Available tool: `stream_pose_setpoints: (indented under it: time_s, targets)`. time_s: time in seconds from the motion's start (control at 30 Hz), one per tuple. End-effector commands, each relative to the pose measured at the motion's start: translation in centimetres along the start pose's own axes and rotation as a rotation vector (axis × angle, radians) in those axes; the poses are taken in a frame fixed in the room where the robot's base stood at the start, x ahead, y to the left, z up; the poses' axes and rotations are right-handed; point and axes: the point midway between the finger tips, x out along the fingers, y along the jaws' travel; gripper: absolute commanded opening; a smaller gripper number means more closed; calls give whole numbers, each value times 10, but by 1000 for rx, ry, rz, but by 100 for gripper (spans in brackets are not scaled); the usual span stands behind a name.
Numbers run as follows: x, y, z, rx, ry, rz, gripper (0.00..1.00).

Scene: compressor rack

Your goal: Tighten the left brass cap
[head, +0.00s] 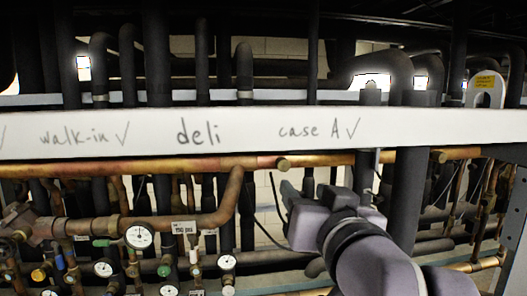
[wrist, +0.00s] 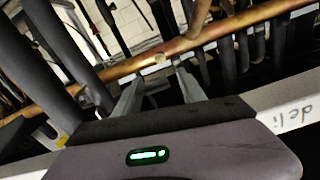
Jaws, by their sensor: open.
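The left brass cap (head: 283,163) is a small round knob on the horizontal copper pipe, just below the white labelled rail. In the wrist view the cap (wrist: 160,58) appears on the pipe between and beyond my fingertips. A second brass cap (head: 438,156) is further right on the same pipe line. My gripper (head: 297,188) is just below and right of the left cap in the head view. In the wrist view my gripper (wrist: 157,78) has its two fingers spread apart with nothing between them. The exact gap to the cap is hard to judge.
The white rail (head: 240,128) with handwritten labels runs above the copper pipe (head: 120,167). A dark vertical pipe (head: 408,200) stands right of my gripper. Gauges (head: 138,237) and valves crowd the lower left. Dark insulated pipes fill the background.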

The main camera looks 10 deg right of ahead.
Motion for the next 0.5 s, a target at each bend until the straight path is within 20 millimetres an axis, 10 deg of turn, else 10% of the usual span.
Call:
stream_pose_setpoints:
  time_s: [0.5]
  targets:
    - [140, 0, 1, 0, -6, 1, 48]
